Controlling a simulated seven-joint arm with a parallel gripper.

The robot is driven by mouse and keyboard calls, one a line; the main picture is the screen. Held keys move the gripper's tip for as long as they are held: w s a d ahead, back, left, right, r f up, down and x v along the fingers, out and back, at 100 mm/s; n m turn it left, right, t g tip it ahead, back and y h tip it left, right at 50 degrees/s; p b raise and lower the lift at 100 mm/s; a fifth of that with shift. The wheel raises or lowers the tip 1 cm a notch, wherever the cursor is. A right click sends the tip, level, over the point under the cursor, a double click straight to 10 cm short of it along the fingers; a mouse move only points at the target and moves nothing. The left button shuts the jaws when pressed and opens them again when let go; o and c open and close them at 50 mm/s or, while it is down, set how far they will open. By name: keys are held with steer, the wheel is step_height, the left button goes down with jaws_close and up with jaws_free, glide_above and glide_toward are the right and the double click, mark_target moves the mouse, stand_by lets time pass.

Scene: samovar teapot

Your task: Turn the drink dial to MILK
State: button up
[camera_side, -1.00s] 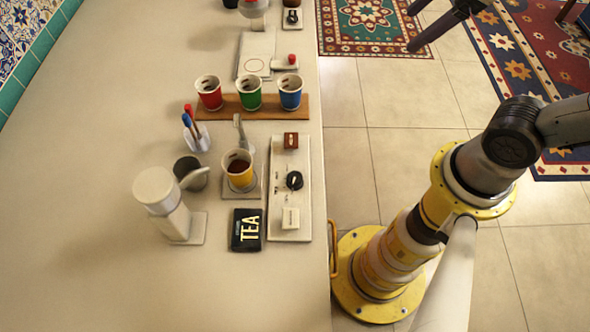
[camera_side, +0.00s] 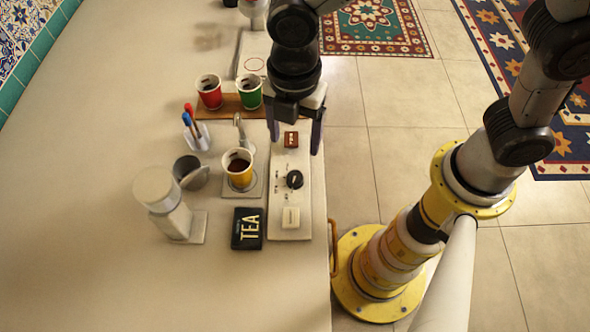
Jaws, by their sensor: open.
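The drink dial is a black round knob (camera_side: 294,179) in the middle of a long white panel (camera_side: 289,222). A brown block (camera_side: 291,140) sits at the panel's far end and a cream block (camera_side: 291,217) at its near end. The marks around the dial are too small to read. My gripper (camera_side: 296,145) is open and empty, pointing down above the far end of the panel. Its fingers show on either side of the brown block, and I cannot tell their height. The dial is clear of the fingers.
A yellow cup (camera_side: 239,173) and a black TEA box (camera_side: 247,229) stand left of the panel. Red (camera_side: 209,92) and green (camera_side: 249,92) cups stand on a wooden board behind; my arm hides the blue cup. A white dispenser (camera_side: 163,205) stands farther left.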

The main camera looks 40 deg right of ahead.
mark_target(295, 176)
step_height(295, 176, down, 13)
steer(key=shift+r, duration=0.1)
stand_by(0.3)
jaws_close()
stand_by(0.4)
